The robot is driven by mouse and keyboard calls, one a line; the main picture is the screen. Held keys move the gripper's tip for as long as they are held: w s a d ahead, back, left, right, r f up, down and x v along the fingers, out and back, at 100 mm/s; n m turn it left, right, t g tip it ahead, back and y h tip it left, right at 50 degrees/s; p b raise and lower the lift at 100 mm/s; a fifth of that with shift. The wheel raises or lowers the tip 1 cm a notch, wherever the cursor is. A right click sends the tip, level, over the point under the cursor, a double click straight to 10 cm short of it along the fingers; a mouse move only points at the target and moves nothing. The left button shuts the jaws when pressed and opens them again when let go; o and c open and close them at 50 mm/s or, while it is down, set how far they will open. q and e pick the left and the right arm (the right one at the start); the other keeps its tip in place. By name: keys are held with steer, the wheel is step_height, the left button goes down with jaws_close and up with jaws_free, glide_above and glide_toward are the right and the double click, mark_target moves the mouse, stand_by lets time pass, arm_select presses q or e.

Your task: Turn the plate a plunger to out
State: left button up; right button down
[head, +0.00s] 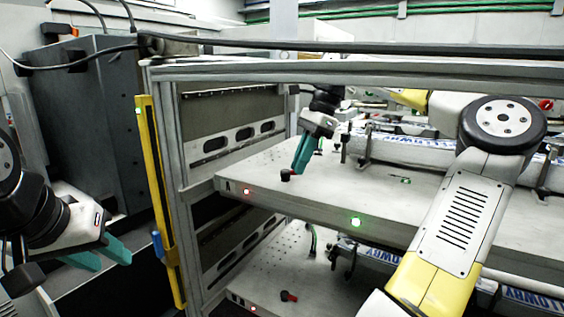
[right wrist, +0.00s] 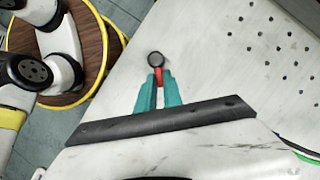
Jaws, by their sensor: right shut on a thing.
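The upper plate (head: 400,205) is a pale shelf in the rack, and a plunger with a dark round knob (head: 286,175) stands near its front left corner. In the right wrist view the plunger's knob (right wrist: 155,60) has a short red lever (right wrist: 159,77) pointing toward my gripper. My right gripper (head: 298,172) reaches down over this plate, its teal fingers (right wrist: 158,88) shut on the red lever. My left gripper (head: 105,262) is open and empty, low at the left, outside the rack.
A lower plate (head: 270,270) has its own plunger with a red lever (head: 289,296). A red light (head: 246,191) and a green light (head: 356,222) glow on the upper plate's front edge. A yellow upright (head: 160,200) stands left of the rack. Clamps and blue-white rails lie behind.

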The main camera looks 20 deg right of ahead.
steer(key=shift+w, duration=0.1)
steer(key=n, duration=0.1)
steer(key=w+n+g, duration=0.1)
steer(key=n, duration=0.2)
steer(key=shift+w+a+n+g, duration=0.15)
steer(key=shift+a+n+g, duration=0.1)
steer(key=shift+n+g, duration=0.05)
steer(key=shift+w+a+n+g+h, duration=0.15)
steer(key=shift+w+n+g+h, duration=0.1)
steer(key=shift+n, duration=0.55)
steer(key=shift+w+a+n+g+h, duration=0.1)
steer(key=shift+w+n+g+h, duration=0.15)
steer(key=shift+n, duration=0.55)
steer(key=shift+w+a+n+g+h, duration=0.2)
steer(key=shift+n+g, duration=0.1)
steer(key=shift+n, duration=0.5)
steer(key=c, duration=1.5)
jaws_free()
steer(key=shift+d, duration=0.1)
